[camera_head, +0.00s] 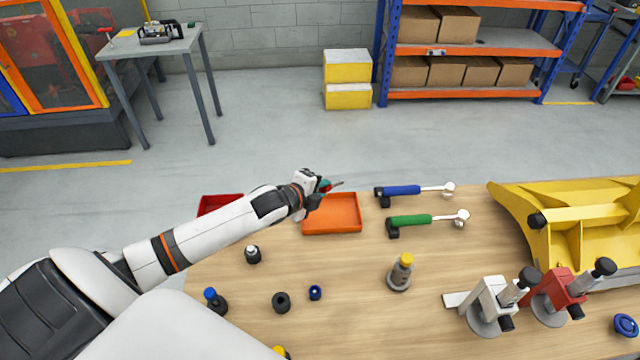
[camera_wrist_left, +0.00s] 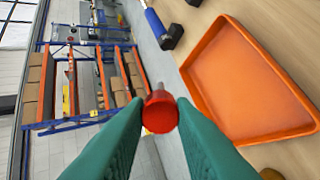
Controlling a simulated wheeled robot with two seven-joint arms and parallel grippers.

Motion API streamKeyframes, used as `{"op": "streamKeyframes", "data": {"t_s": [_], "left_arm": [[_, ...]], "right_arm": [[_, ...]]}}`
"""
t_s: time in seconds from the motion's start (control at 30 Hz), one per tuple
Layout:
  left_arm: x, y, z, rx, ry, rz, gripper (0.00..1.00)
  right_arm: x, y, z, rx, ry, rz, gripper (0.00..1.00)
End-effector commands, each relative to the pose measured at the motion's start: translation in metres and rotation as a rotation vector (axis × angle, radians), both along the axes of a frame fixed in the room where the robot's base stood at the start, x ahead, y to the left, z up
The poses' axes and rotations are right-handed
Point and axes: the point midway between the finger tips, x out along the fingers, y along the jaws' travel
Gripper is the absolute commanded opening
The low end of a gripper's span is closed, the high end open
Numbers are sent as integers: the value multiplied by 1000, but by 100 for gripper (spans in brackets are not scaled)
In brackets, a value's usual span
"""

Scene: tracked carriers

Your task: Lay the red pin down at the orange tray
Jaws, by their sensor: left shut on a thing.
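The red pin (camera_wrist_left: 160,112) is held between the two green fingertips of my left gripper (camera_wrist_left: 158,120), its red head facing the wrist camera and its grey shank pointing away. In the head view my left gripper (camera_head: 324,186) is over the far edge of the orange tray (camera_head: 335,222), and the pin's grey shank (camera_head: 337,184) sticks out to the right. The orange tray (camera_wrist_left: 245,90) is empty where it shows and lies to the right of the pin in the wrist view. My right gripper is not in view.
A red tray (camera_head: 212,204) is partly hidden behind my left arm. Blue-handled (camera_head: 402,190) and green-handled (camera_head: 412,220) tools lie right of the orange tray. A grey holder with a yellow top (camera_head: 400,273) and several small parts stand nearer. The wood between them is clear.

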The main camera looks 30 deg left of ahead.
Motion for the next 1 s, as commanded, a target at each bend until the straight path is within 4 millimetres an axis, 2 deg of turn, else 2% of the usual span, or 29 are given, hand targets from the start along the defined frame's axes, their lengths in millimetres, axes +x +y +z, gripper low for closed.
{"op": "streamKeyframes", "data": {"t_s": [0.03,0.1,0.2,0.33,0.43,0.53,0.67,1.0], "left_arm": [[0,0,0,-1,-1,0,1],[0,0,1,-1,-1,0,1],[0,0,2,0,-1,1,1],[-2,1,4,2,-1,2,1],[-2,1,-8,2,-2,2,1],[-2,1,-17,2,-2,2,1],[-2,1,-30,0,-2,3,1],[-2,1,-64,2,-2,2,1]], "right_arm": [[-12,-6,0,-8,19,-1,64],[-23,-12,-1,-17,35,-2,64],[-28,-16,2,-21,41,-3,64],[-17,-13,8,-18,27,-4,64],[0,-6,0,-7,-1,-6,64],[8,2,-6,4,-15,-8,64],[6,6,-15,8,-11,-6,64],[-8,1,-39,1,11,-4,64]]}}
